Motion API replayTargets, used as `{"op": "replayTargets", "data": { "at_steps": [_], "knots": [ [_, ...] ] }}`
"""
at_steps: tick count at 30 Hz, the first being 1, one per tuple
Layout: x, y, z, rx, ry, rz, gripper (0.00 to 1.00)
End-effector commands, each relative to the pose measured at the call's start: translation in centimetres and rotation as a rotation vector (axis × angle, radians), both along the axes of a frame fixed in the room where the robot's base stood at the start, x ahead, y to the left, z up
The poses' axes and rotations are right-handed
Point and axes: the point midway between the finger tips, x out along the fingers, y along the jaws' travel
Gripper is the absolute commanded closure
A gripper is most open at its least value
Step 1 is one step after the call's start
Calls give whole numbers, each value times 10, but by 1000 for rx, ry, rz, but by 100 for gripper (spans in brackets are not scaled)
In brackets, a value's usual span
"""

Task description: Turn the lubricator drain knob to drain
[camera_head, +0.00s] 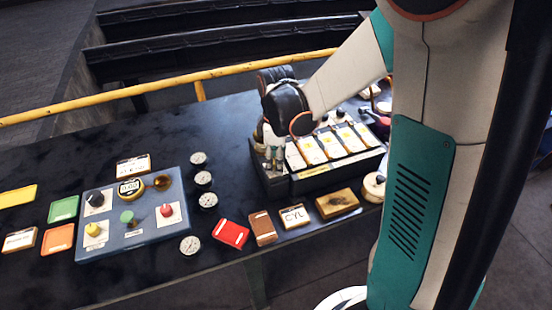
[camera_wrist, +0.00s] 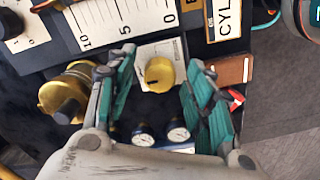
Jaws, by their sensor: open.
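A yellow knob (camera_wrist: 159,74) sits on a small white plate (camera_wrist: 152,50) at the end of the dark lubricator box, in the wrist view. Its label is too small to read. My gripper (camera_wrist: 163,64) is open, with one finger on each side of the knob and visible gaps between. I cannot tell the finger height relative to the knob. In the head view my gripper (camera_head: 274,157) points down at the left end of the lubricator box (camera_head: 333,181), and the knob is hidden there.
A brass fitting with a black knob (camera_wrist: 70,97) stands close to my left finger in the wrist view. White scale panels (camera_head: 327,146) line the box top. A blue control panel (camera_head: 140,222), several gauges (camera_head: 208,199) and a red block (camera_head: 231,233) lie left and in front.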

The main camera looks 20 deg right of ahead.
Motion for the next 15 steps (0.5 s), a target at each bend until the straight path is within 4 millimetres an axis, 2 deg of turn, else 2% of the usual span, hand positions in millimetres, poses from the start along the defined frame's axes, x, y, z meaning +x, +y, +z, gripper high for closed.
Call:
{"op": "replayTargets", "data": {
  "at_steps": [4, 5, 10, 15],
  "knots": [
    [0, 0, 0, 0, 0, 0, 52],
    [0, 0, 0, 0, 0, 0, 57],
    [0, 0, 0, 0, 0, 0, 95],
    [0, 0, 0, 0, 0, -1, 96]
  ]
}}
